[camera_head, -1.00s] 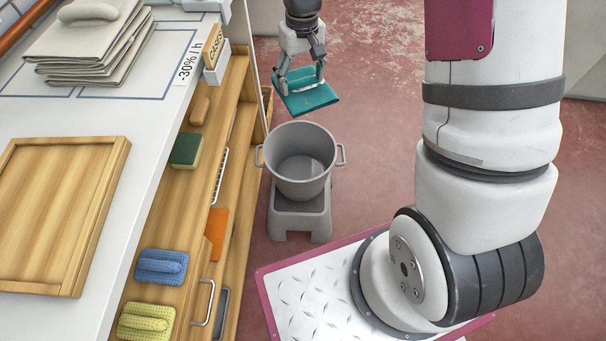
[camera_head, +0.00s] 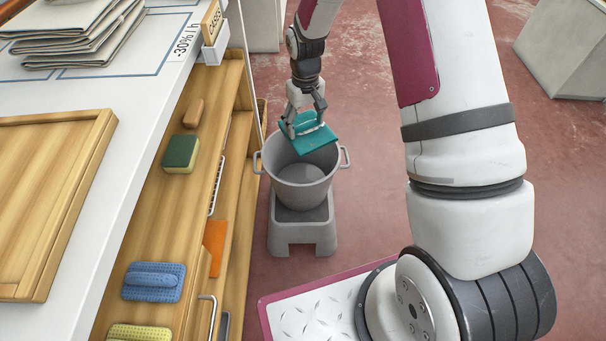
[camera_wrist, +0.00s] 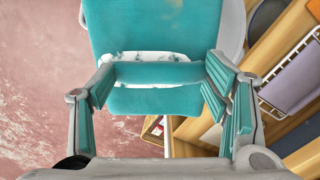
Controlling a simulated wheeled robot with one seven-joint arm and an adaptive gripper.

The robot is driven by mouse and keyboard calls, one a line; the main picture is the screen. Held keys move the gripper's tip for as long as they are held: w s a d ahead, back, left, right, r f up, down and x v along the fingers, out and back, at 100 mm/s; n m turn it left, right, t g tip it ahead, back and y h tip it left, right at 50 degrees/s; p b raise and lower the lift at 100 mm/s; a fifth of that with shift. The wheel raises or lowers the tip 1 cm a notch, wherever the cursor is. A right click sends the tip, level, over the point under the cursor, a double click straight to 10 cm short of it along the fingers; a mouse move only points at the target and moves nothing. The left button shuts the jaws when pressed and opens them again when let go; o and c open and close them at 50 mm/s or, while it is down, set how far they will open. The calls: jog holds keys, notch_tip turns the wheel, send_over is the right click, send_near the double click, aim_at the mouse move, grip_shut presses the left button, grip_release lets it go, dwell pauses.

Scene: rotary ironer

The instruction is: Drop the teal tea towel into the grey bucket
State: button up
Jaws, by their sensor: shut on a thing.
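The teal tea towel (camera_head: 314,140) is folded flat and hangs from my gripper (camera_head: 304,130). My gripper is shut on a raised fold of the towel. The towel also shows in the wrist view (camera_wrist: 152,32), with the fold between the finger pads. The grey bucket (camera_head: 302,193) has two side handles and stands upright on a grey stool. In the head view the towel overlaps the bucket's far rim and looks to be above its opening. The bucket looks empty where I can see inside. The towel hides most of the bucket in the wrist view.
The grey stool (camera_head: 302,235) stands on the red floor beside a wooden shelf unit (camera_head: 190,215). The shelf holds a green sponge (camera_head: 181,152) and a blue brush-like item (camera_head: 154,281). A white counter (camera_head: 110,200) is at left. The floor to the right of the bucket is clear.

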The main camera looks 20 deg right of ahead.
jog(key=shift+f+b, duration=0.85)
jog(key=shift+f, duration=0.8)
jog(key=o, duration=1.2)
jog(key=shift+r, duration=0.1)
notch_tip(320, 180, up, 12)
jog(key=shift+f, duration=0.1)
